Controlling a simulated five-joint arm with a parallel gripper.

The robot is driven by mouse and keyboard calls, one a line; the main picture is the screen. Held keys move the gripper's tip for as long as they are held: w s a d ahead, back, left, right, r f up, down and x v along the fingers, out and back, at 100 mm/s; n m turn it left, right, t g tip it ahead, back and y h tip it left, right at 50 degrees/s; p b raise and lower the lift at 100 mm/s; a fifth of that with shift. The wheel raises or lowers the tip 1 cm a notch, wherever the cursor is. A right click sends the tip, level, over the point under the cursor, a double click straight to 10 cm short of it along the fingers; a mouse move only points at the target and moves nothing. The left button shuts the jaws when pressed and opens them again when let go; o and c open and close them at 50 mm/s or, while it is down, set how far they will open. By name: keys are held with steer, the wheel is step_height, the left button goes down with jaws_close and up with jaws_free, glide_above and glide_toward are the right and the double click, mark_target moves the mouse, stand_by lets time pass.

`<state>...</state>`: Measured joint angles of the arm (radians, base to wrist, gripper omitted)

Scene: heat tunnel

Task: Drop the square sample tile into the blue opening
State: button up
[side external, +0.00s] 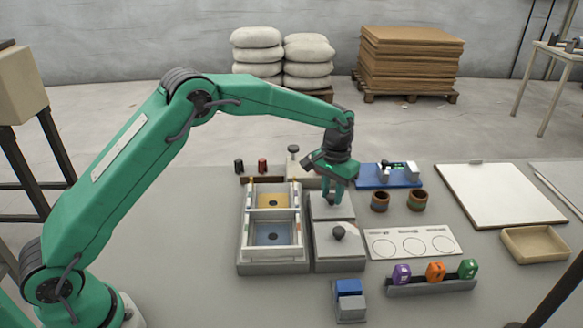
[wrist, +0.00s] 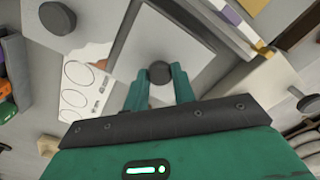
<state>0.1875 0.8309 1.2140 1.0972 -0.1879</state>
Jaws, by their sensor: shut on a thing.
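A small blue square piece (side external: 347,287) rests on a grey stand at the front; I cannot tell for certain that it is the sample tile. The blue opening (side external: 262,240) is the front compartment of a pale two-part box, uncovered, with a dark round spot in its floor. My gripper (side external: 328,199) is right of the box, pointing down over the rear grey plate. In the wrist view its fingers (wrist: 159,84) are shut on the dark round knob (wrist: 160,72) of that plate (wrist: 192,45). I cannot tell whether the plate is lifted.
The yellow compartment (side external: 265,203) behind the blue one is also uncovered. A second plate (side external: 325,244) with a dark knob lies in front of my gripper. A rack (side external: 430,287) with purple, orange and green pieces stands at front right. Two brown cups (side external: 380,201) stand right of my gripper.

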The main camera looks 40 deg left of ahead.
mark_target(333, 196)
steer(key=shift+r, duration=0.6)
steer(key=r, duration=0.3)
steer(key=shift+d+r, duration=0.1)
steer(key=shift+d, duration=0.1)
steer(key=s+d+r, duration=0.6)
steer(key=s+d, duration=0.1)
steer(key=d, duration=0.1)
steer(key=shift+s+d+r, duration=0.2)
steer(key=shift+s+r, duration=0.05)
steer(key=shift+s, duration=0.15)
steer(key=s+a+f, duration=0.1)
steer(key=s+a, duration=0.8)
steer(key=a, duration=0.3)
steer(key=shift+s+a, duration=0.25)
steer(key=shift+a, duration=0.1)
steer(key=shift+f, duration=0.3)
steer(key=shift+f, duration=2.7)
